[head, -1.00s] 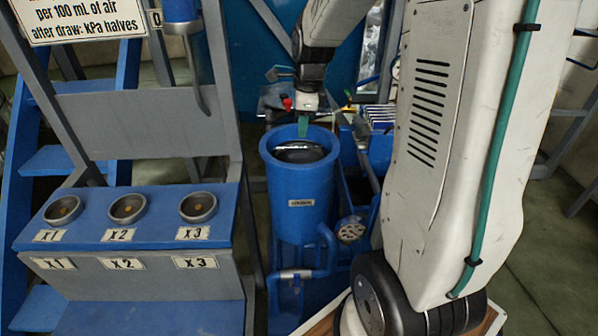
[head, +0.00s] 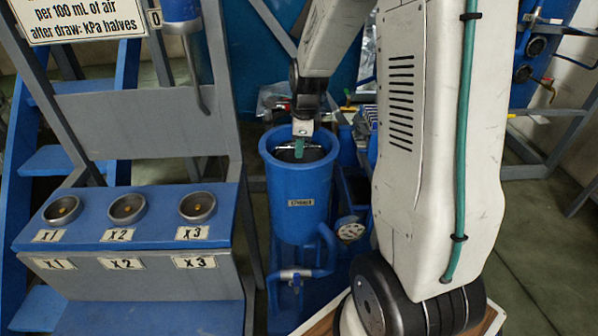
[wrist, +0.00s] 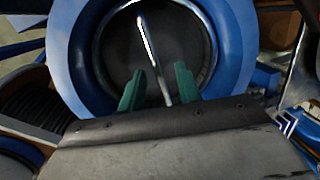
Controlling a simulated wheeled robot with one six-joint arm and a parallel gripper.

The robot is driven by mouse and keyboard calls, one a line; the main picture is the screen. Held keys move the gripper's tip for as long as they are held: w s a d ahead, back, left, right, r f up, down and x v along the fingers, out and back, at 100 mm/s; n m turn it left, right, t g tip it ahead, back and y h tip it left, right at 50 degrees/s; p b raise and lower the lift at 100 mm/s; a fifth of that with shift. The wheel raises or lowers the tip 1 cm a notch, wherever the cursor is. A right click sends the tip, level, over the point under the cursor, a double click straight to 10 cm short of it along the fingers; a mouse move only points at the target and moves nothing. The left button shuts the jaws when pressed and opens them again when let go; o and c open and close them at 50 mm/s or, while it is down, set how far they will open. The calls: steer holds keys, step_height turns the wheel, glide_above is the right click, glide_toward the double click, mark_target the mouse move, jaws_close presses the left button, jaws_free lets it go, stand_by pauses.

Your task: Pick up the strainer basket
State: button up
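The strainer basket is a dark round basket with a metal rim, sitting inside the blue strainer housing (head: 300,205). In the wrist view the basket (wrist: 190,45) fills the housing's mouth, and its thin bright handle (wrist: 149,45) runs across it. My gripper (head: 299,150) is over the housing's mouth in the head view and hides part of the basket. In the wrist view my gripper's green fingers (wrist: 158,82) are apart, one on each side of the handle's near end. I see gaps between the fingers and the handle; their exact depth is unclear.
A pressure gauge (head: 350,229) and blue pipework (head: 326,255) stand close to the housing. At left is a blue-grey stand with several cups (head: 127,208) marked X1, X2 and X3. Open floor (head: 530,235) lies to the right.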

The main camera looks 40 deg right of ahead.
steer(key=shift+f, duration=0.25)
stand_by(0.3)
jaws_close()
stand_by(1.3)
